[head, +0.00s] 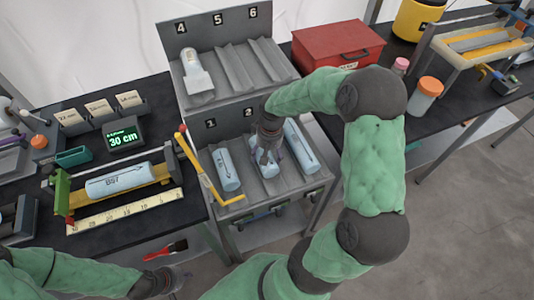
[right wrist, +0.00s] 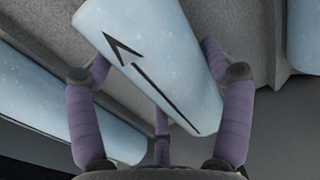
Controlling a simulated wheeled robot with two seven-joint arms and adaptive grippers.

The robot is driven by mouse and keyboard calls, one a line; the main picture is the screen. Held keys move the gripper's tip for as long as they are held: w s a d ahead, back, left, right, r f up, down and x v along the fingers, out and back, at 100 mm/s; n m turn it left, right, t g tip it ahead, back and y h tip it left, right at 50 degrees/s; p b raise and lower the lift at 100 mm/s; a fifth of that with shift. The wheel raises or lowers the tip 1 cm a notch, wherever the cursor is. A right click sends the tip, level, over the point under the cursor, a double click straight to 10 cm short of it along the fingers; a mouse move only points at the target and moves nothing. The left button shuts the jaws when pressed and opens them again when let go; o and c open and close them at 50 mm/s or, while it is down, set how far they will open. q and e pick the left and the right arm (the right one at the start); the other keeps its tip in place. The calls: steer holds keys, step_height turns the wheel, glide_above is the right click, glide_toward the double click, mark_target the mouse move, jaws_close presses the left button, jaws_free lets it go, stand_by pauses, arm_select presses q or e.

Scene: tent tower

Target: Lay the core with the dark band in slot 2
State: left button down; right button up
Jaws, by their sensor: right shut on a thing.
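My right gripper (head: 266,152) is shut on a pale blue core (head: 266,170) at slot 2 of the lower rack (head: 247,203). In the right wrist view its fingers (right wrist: 160,95) stand either side of this core (right wrist: 150,60), which has a black arrow along it. Whether it rests on the slot floor I cannot tell. No dark band shows on its visible part; the gripper hides some of it. Other pale cores lie in slot 1 (head: 227,170) and in the slot right of slot 2 (head: 300,146). My left gripper (head: 172,281) is low in the head view, its jaws unclear.
A whitish core (head: 196,75) lies in slot 4 of the upper rack. A core marked BS7 (head: 118,180) lies in a yellow measuring cradle by a ruler (head: 125,210). A display (head: 123,138) reads 30 cm. A yellow bar (head: 205,183) stands at the rack's left. A red box (head: 338,45) is behind.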

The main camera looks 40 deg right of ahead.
steer(key=shift+f, duration=0.25)
stand_by(0.6)
steer(key=o, duration=1.6)
steer(key=shift+r, duration=0.1)
steer(key=r, duration=0.8)
steer(key=d+r, duration=0.1)
steer(key=r, duration=0.2)
steer(key=shift+s+r, duration=0.15)
steer(key=shift+r, duration=0.25)
